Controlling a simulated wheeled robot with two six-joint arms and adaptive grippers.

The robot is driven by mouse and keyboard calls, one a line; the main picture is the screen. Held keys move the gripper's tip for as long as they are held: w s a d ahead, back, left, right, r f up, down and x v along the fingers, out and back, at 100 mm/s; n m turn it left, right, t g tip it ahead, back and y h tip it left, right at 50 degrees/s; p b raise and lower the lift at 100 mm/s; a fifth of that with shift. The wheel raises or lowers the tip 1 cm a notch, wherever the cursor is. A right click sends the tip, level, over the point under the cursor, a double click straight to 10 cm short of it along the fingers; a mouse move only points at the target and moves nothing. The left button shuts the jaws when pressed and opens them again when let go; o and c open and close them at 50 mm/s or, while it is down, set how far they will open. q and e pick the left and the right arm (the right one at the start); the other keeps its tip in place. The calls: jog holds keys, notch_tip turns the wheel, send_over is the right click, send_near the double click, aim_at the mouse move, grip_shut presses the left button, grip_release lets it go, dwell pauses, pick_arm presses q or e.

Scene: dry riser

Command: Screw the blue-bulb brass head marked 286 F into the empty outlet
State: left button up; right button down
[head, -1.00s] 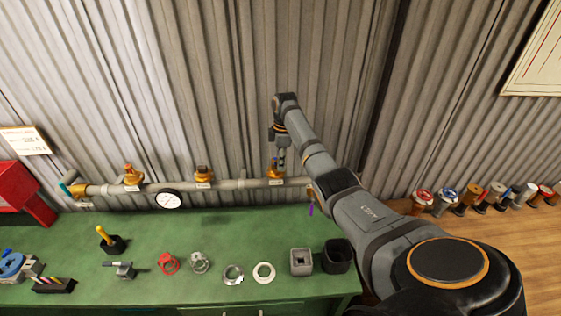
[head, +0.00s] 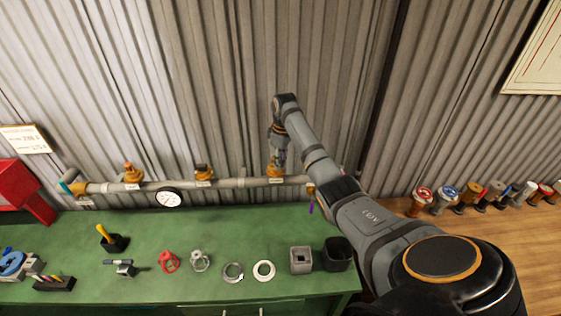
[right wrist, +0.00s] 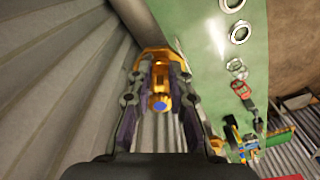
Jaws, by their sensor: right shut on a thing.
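My right gripper (head: 277,160) points down at the right-hand brass fitting (head: 275,173) on the grey pipe (head: 240,184). In the right wrist view, the gripper (right wrist: 160,88) is shut on a brass head (right wrist: 159,104) with a blue spot at its middle. The brass outlet lies directly beneath it, and the fingers hide how far the head sits in it. The 286 F marking is not readable. Two other brass heads, one at the left (head: 132,173) and one in the middle (head: 204,173), stand upright on the pipe. My left gripper is not in view.
A round gauge (head: 168,199) hangs on the pipe. The green bench (head: 140,215) holds rings, a grey square cup (head: 301,260) and a dark cup (head: 338,254). Several coloured-top heads (head: 447,194) line the wood surface at the right. Corrugated wall stands close behind.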

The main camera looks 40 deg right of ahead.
jog(key=m, duration=0.5)
jog(key=shift+a+r, duration=0.1)
jog(key=shift+a, duration=0.3)
jog(key=shift+m, duration=0.5)
jog(key=c, duration=1.7)
grip_release()
jog(key=shift+a+m+h, duration=0.15)
jog(key=shift+m+h, duration=0.15)
jog(key=shift+m, duration=0.4)
jog(key=o, duration=0.5)
jog(key=shift+o, duration=0.2)
